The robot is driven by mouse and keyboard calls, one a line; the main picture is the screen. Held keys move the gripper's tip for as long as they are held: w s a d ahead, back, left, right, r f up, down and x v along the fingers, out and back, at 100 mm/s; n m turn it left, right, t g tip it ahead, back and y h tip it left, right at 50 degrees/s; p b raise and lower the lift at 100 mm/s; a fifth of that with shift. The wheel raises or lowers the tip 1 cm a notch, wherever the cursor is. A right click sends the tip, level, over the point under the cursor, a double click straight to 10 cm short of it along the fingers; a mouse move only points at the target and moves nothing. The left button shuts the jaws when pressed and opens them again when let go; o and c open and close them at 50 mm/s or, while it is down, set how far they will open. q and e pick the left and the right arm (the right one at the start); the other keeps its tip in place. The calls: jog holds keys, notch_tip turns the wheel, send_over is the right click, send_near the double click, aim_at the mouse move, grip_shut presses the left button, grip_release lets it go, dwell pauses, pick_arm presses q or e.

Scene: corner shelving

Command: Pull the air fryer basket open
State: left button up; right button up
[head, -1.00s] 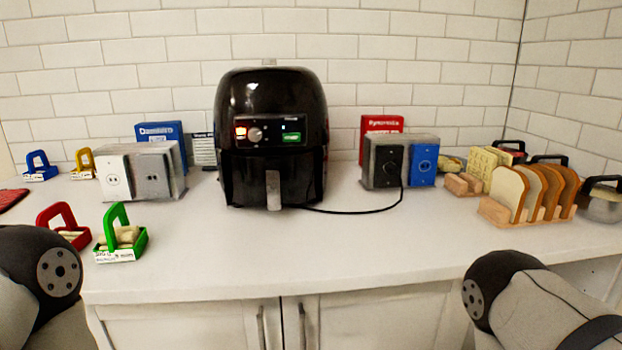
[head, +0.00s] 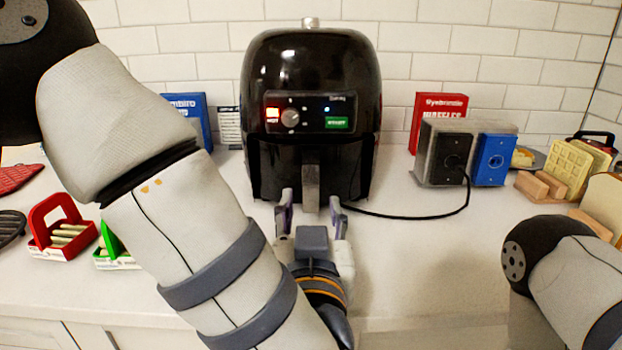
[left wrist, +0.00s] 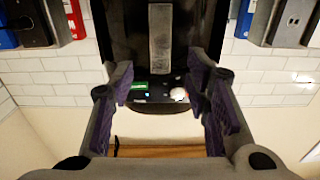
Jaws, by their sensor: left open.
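The black air fryer (head: 312,75) stands on the counter against the tiled wall. Its basket front (head: 275,172) is shut, with a grey vertical handle (head: 311,188) in the middle. My left gripper (head: 311,205) is open and empty in front of the handle's lower end, one finger to each side. In the left wrist view, which shows the scene upside down, the handle (left wrist: 160,38) lies ahead between the open fingers of my left gripper (left wrist: 158,82). I cannot tell whether either finger touches it. My right gripper is not in view.
Wooden racks (head: 545,188) are farther right. Red (head: 62,238) and green (head: 118,253) carriers sit left.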

aim_at(311, 186)
pick_arm(q)
jog(key=w, duration=0.5)
jog(key=w+b, duration=0.1)
jog(key=w, duration=0.1)
jog(key=shift+w+f, duration=0.35)
jog(key=shift+f, duration=0.05)
jog(key=shift+w+r, duration=0.15)
jog(key=shift+w, duration=0.3)
grip_shut()
